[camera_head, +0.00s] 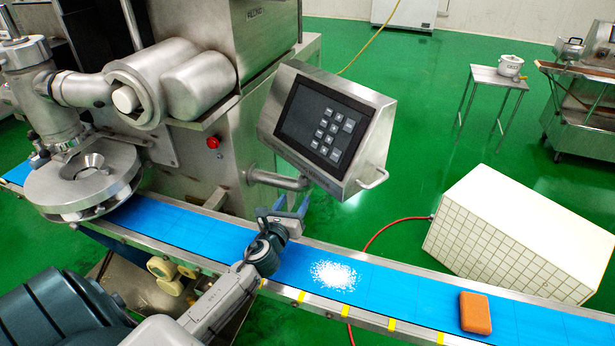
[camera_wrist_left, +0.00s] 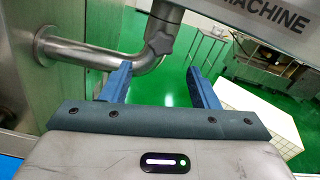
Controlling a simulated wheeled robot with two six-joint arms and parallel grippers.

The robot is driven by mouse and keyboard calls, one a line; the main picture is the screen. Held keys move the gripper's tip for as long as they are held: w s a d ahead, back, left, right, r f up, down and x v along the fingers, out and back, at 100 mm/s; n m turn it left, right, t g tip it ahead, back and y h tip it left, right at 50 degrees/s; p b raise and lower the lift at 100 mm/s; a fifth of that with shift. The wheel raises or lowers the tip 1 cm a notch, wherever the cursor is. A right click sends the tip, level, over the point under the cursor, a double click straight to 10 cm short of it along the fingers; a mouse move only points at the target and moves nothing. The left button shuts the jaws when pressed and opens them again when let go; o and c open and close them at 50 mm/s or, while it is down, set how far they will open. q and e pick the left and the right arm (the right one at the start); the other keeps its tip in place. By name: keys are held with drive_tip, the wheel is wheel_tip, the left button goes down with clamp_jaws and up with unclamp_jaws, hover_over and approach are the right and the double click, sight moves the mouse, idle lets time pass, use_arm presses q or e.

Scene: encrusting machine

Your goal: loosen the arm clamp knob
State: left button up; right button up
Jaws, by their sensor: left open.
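The arm clamp knob (camera_wrist_left: 161,40) is a dark grey lobed knob on the bent metal support arm (camera_wrist_left: 88,52), under the control panel. In the left wrist view it sits beyond the fingertips, near the middle of the gap. The support arm also shows in the head view (camera_head: 275,181), but I cannot make out the knob there. My left gripper (camera_head: 292,203) has its blue fingers spread, just below the support arm and over the blue conveyor. In the wrist view the left gripper (camera_wrist_left: 158,72) is empty between its fingertips. My right gripper is not in view.
The tilted control panel (camera_head: 325,122) hangs close above my left gripper. The blue conveyor (camera_head: 395,296) runs below, with white granules (camera_head: 334,275) and an orange block (camera_head: 475,313). The steel machine body (camera_head: 228,150) stands to the left. A white tiled box (camera_head: 530,235) is right.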

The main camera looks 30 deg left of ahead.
sight(303, 184)
use_arm(q)
drive_tip(key=w, duration=0.2)
drive_tip(key=w+r, duration=0.1)
drive_tip(key=shift+w+a+p, duration=0.35)
drive_tip(key=shift+w+a, duration=0.05)
drive_tip(key=x, duration=0.4)
drive_tip(key=shift+w+a+f, duration=0.1)
drive_tip(key=shift+w+f, duration=0.05)
drive_tip(key=shift+f, duration=0.2)
drive_tip(key=shift+w+a+r, duration=0.1)
drive_tip(key=shift+w, duration=0.45)
drive_tip(key=shift+c, duration=0.6)
drive_tip(key=c, duration=0.9)
drive_tip(key=shift+o, duration=0.2)
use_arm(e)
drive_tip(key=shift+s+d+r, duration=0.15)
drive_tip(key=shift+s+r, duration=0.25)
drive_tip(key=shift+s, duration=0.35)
